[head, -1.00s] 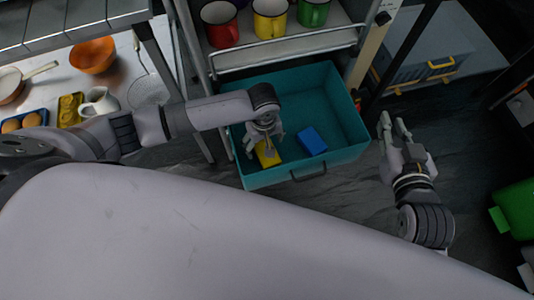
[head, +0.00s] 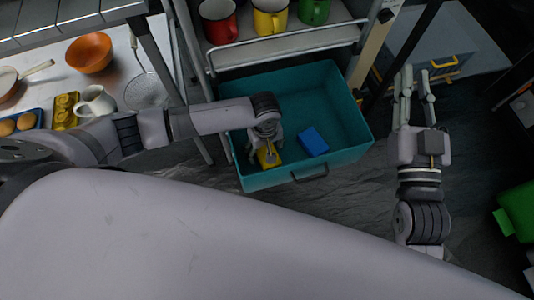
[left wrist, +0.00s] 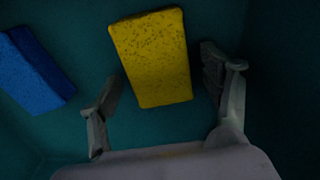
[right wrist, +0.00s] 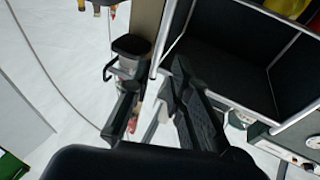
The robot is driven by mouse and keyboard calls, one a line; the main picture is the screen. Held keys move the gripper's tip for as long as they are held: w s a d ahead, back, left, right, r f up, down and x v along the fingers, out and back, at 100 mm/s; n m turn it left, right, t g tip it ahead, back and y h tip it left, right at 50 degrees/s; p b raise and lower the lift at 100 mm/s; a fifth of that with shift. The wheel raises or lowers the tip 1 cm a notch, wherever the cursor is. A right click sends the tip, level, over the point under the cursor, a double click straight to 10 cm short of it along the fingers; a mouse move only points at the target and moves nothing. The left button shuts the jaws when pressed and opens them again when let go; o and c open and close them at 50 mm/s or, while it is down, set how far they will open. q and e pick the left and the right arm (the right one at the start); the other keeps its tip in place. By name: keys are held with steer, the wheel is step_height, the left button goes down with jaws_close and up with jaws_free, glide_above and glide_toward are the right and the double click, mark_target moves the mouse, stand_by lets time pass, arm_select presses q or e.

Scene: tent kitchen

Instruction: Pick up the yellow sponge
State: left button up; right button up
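The yellow sponge (left wrist: 152,58) lies on the floor of the teal drawer (head: 330,92). In the head view only part of the sponge (head: 272,158) shows under my left gripper (head: 264,156). In the left wrist view my left gripper (left wrist: 160,100) is open, with one finger on each side of the sponge's near end and a gap at the left finger. A blue sponge (head: 313,141) lies to the right of the yellow one, and it shows at the left of the left wrist view (left wrist: 35,70). My right gripper (head: 415,82) is open and empty, right of the drawer.
The drawer's front wall with its handle (head: 310,173) and its side walls surround the sponges. A shelf with red (head: 219,22), yellow (head: 270,16) and green mugs stands above the drawer. A counter with an orange bowl (head: 89,53) and a white jug (head: 95,101) is at left.

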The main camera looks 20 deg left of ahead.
mark_target(265, 150)
arm_select(q)
steer(key=c, duration=0.7)
steer(key=shift+r, duration=0.2)
arm_select(e)
steer(key=shift+f, duration=0.15)
